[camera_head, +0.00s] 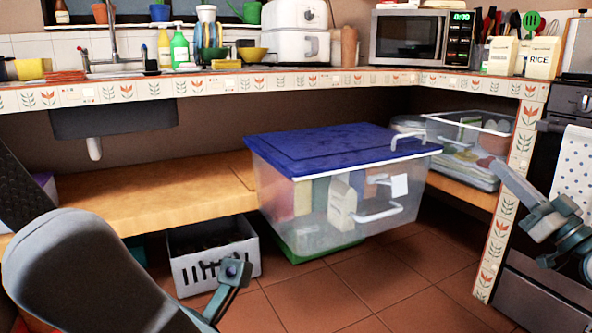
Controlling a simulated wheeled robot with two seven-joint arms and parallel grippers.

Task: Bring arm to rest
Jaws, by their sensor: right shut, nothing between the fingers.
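My right arm comes in from the right edge. Its gripper (497,170) points up and to the left, in front of the tiled counter post and the lower shelf. Its jaws are shut and empty. My left arm (90,275) fills the lower left corner as a large grey link. A small grey-teal part of it with a dark lens (232,272) shows in front of a white basket. The left fingers are hidden, so their state does not show.
A clear bin with a blue lid (335,145) juts from the wooden shelf (150,195). Another clear bin (470,130) stands behind right. A white basket (205,262) sits below the shelf. The oven (545,300) is at right. Tiled floor (370,295) is clear in front.

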